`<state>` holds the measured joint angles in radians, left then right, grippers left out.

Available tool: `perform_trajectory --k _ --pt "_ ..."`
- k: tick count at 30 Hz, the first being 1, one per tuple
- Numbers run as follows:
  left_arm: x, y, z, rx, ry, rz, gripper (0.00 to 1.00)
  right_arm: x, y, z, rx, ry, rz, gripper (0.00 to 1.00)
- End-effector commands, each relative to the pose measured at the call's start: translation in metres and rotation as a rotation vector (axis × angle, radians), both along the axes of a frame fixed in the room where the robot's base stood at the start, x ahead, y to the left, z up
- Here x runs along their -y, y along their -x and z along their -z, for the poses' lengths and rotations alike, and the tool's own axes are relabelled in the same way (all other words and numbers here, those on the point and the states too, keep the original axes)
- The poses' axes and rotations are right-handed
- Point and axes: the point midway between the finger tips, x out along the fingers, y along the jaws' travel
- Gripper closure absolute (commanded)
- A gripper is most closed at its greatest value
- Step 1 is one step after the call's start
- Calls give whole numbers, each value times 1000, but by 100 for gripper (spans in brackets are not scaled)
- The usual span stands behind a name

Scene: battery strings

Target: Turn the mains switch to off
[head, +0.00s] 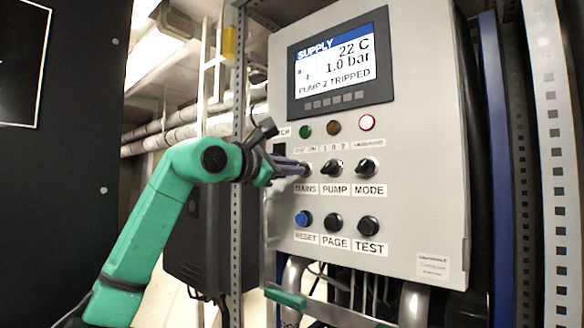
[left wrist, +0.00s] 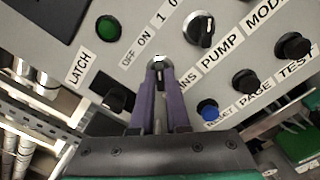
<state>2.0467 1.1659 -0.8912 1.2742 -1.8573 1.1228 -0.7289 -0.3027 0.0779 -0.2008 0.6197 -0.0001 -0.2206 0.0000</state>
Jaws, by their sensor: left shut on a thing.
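The mains switch (left wrist: 159,60) is a small round selector with a pale top, under the OFF and ON labels in the left wrist view. My left gripper (left wrist: 160,72) is shut on it, with one purple finger on each side. In the head view my left gripper (head: 302,169) reaches in from the left to the MAINS label's switch and mostly hides it. The switch's exact angle is hard to tell. My right gripper is not in view.
The pump knob (head: 331,168) and mode knob (head: 366,168) sit to the right. Below are the blue reset button (head: 303,219), page button (head: 333,221) and test button (head: 368,226). A black latch (left wrist: 113,97) is close left of the fingers. A screen (head: 340,62) tops the cabinet.

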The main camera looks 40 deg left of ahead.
Motion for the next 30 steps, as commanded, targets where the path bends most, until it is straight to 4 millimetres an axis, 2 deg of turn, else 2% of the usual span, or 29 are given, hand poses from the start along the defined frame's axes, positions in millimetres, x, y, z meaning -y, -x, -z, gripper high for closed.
perform_trajectory --k 11,30 --pt "-1 0 -3 7 196 0 100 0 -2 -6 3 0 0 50" --pt "-4 0 -5 24 796 2 100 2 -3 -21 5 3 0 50"
